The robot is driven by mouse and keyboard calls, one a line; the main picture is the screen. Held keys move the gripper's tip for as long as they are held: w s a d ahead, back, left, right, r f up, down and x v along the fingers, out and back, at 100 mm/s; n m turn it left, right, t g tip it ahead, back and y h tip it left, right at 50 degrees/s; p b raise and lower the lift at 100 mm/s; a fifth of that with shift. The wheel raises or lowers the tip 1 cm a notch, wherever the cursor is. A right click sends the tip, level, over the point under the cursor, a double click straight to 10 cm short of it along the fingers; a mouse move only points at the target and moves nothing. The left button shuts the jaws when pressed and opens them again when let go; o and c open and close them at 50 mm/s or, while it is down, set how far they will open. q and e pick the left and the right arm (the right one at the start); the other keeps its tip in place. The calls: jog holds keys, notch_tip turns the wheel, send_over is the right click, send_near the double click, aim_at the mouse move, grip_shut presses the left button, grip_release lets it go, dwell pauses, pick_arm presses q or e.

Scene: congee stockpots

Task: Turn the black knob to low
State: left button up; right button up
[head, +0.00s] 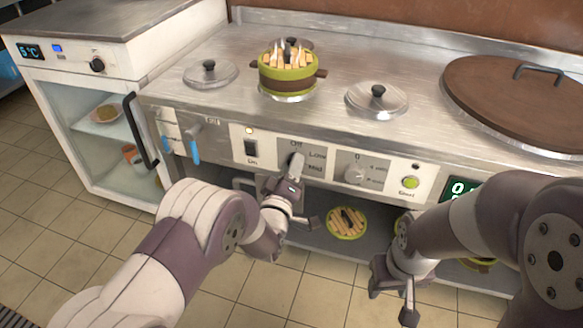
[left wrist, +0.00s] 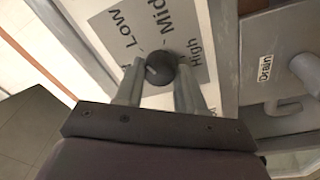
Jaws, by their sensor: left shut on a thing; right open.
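The black knob (left wrist: 161,68) sits on a pale panel with the labels Low, Mid and High around it. Both fingers of my left gripper (left wrist: 158,88) are closed on its sides. A light mark on the knob faces left in the left wrist view, away from Mid and High; the exact setting is hard to read. In the head view the knob (head: 296,159) is partly hidden by my left gripper (head: 289,172), beside the labels Off, Low and Mid. My right gripper (head: 393,303) is open and empty, low in front of the counter.
A switch (head: 251,149) and a grey dial (head: 355,172) flank the knob. A green-brown pot (head: 287,75) and lidded wells stand on the steel counter (head: 225,115). A shelf below holds a green-rimmed basket (head: 346,223). A glass-front cabinet (head: 95,120) stands at left.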

pick_arm(q)
jog(key=shift+n, duration=0.7)
jog(key=o, duration=1)
jog(key=shift+o, duration=0.2)
jog(key=p+v, duration=0.4)
jog(key=v, duration=0.8)
jog(key=shift+s, duration=0.4)
jog(key=shift+f, duration=0.1)
